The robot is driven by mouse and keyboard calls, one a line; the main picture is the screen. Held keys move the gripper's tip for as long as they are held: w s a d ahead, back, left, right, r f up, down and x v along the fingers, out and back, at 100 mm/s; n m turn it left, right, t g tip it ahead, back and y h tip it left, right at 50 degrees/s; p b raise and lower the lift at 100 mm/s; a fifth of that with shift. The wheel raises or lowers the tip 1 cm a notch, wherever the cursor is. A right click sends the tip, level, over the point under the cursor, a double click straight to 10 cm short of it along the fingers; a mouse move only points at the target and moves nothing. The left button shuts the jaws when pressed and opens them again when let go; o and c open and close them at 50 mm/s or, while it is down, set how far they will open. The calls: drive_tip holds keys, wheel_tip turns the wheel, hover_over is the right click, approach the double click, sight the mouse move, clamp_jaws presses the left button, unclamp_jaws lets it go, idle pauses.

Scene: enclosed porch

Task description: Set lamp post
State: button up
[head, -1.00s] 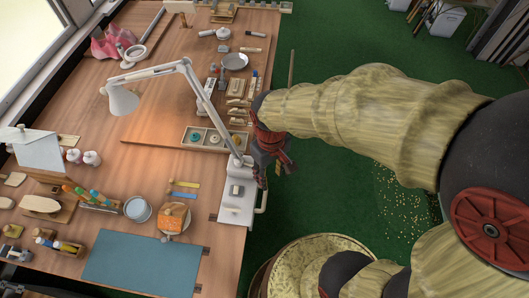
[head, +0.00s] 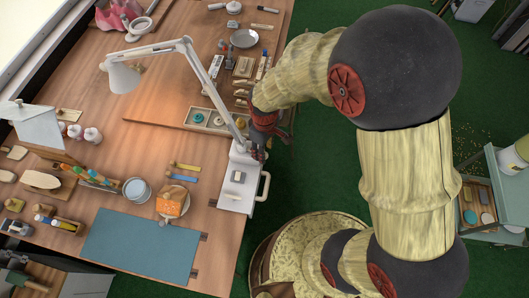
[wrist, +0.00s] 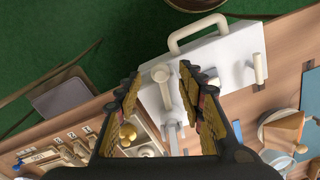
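A white jointed desk lamp stands at the table's right edge in the head view, its shade (head: 123,77) over the table and its arm (head: 208,82) sloping down to the right. A white plate (head: 237,198) with a handle lies at the lamp's foot, with a small grey piece (head: 239,176) on it. My gripper (head: 262,145) is just right of the lamp's lower end. In the wrist view my gripper (wrist: 158,92) is open, fingers apart, with a white round-topped post (wrist: 161,73) seen between them. Contact cannot be told. The white plate (wrist: 215,58) lies beyond.
A tray (head: 208,118) with small round items sits left of the lamp's lower arm. A blue mat (head: 140,240), an orange block (head: 172,205) and a pale blue bowl (head: 136,190) lie nearer. A shelf stand (head: 495,175) is at right. Green floor (head: 300,180) lies beside the table.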

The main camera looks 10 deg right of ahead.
drive_tip(key=shift+f, duration=1.05)
drive_tip(key=shift+c, duration=1.1)
drive_tip(key=c, duration=0.8)
